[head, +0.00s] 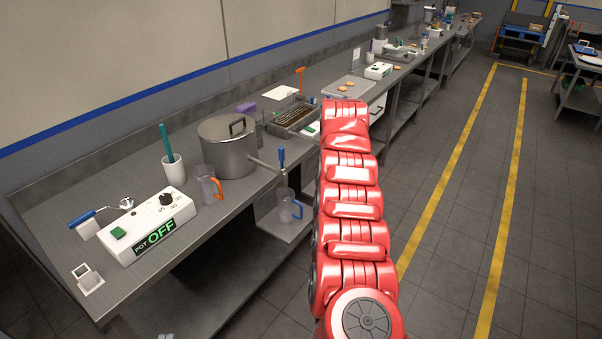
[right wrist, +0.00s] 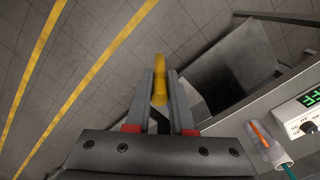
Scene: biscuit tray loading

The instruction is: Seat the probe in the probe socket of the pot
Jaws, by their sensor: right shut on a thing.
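The steel pot (head: 226,152) stands lidded on the left counter in the head view, with a blue-levered tap (head: 281,158) at its side. I cannot make out the probe socket. My right gripper (right wrist: 160,88) is shut on a yellow, rod-like thing that looks like the probe (right wrist: 160,65); it sticks out past the fingertips, over the floor in the right wrist view. In the head view my red right arm reaches forward, right of the pot, and hides its own gripper and the probe. My left gripper is in neither view.
The white control box (head: 147,226), reading POT OFF, stands at the counter's front left. A clear jug (head: 206,186) stands beside the pot; another jug (head: 286,207) sits on a low shelf under the tap. The aisle floor to the right is clear.

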